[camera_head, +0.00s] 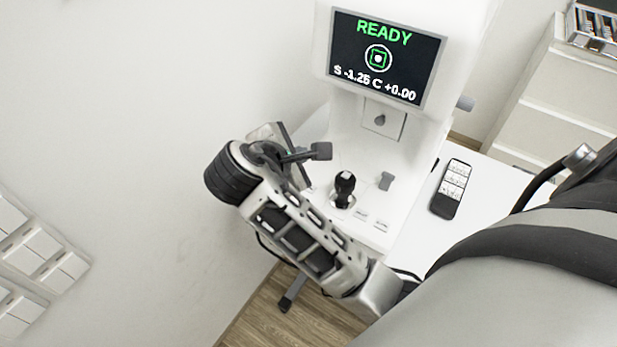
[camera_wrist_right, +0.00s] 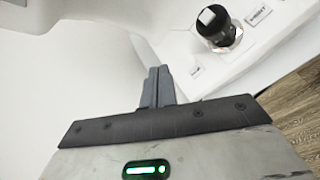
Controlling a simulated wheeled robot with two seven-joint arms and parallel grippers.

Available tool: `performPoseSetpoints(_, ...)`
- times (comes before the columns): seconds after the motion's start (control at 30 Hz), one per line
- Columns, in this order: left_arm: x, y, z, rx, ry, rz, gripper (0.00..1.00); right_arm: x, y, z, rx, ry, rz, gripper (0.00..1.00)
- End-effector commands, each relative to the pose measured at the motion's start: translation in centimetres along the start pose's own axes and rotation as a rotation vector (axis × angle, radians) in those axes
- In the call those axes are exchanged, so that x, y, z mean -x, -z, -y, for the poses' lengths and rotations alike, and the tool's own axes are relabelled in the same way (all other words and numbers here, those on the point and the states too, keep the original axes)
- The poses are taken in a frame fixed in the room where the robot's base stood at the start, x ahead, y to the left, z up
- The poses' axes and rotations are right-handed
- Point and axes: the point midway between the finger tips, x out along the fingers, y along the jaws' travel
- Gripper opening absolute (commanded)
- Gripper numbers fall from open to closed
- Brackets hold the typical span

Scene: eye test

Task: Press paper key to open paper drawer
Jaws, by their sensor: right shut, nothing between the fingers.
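A white eye-test machine (camera_head: 345,120) stands against the wall. Its screen (camera_head: 386,58) reads READY and "S -1.25 C +0.00". A black joystick (camera_head: 344,187) rises from its base, with small pale keys (camera_head: 370,220) in front. In the right wrist view, the joystick (camera_wrist_right: 215,25) is at upper right, with a small labelled key (camera_wrist_right: 196,72) below left of it. The labels are too small to read, so I cannot tell which is the paper key. I cannot make out the paper drawer. My right gripper (camera_head: 320,151) is shut and empty, left of the joystick; its fingertips (camera_wrist_right: 158,72) also show in the wrist view. My left gripper is out of view.
A dark remote control (camera_head: 451,189) lies on the white table (camera_head: 490,195) right of the machine. A white drawer cabinet (camera_head: 560,85) with a metal tray (camera_head: 592,40) stands at upper right. Pale wall panels (camera_head: 40,250) are at lower left. Wooden floor (camera_head: 262,310) shows below.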

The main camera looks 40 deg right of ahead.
Motion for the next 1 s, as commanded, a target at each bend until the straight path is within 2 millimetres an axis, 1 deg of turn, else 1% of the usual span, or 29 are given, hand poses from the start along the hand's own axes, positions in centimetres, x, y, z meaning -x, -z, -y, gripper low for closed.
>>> performPoseSetpoints(0.1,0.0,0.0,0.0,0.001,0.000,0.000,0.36,0.2,-0.2,-0.3,0.019,-0.001,0.017,0.00)
performPoseSetpoints(0.47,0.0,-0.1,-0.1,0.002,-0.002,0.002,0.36,-0.1,0.0,-0.1,0.017,0.000,0.016,0.00)
performPoseSetpoints(0.57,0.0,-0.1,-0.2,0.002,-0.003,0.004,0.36,-0.7,0.3,0.4,0.018,0.000,0.016,0.00)
performPoseSetpoints(0.93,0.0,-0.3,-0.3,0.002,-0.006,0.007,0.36,-4.3,2.9,3.1,0.018,0.002,0.016,0.00)
performPoseSetpoints(1.0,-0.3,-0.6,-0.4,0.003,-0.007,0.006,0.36,-5.0,3.4,3.5,0.016,0.000,0.015,0.00)
